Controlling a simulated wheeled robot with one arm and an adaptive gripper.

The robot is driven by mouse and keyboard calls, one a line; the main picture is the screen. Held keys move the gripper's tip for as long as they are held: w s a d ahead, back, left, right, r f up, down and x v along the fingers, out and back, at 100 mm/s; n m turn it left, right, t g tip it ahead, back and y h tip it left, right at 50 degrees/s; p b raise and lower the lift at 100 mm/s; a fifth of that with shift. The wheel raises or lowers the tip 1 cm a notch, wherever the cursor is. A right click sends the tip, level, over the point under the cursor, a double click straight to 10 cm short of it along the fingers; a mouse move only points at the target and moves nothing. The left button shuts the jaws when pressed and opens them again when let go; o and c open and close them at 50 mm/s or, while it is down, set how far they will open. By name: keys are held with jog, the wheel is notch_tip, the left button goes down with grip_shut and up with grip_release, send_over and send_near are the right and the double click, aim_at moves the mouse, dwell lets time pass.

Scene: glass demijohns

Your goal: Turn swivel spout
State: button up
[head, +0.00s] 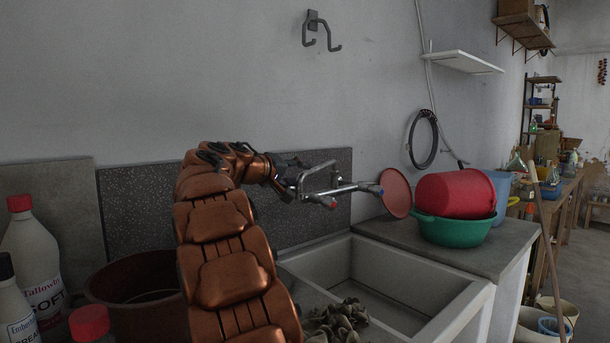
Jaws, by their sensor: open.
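A chrome mixer tap (345,189) is mounted above the sink, with a red-marked handle and a blue-marked handle (376,190). My gripper (287,183), at the end of my copper-coloured arm, is open at the left end of the spout. The fingers are small and partly hidden by my wrist, so I cannot tell whether they touch the spout or stand around it.
The white sink (455,308) lies below the tap, with a crumpled cloth (338,322) at its near left. A red tub (455,194) in a green basin (452,230) and a round red lid (395,193) stand right. White bottles (33,253) and a brown pot (135,315) stand left.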

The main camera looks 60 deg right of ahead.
jog(key=shift+x, duration=1.75)
jog(key=shift+c, duration=0.4)
grip_shut()
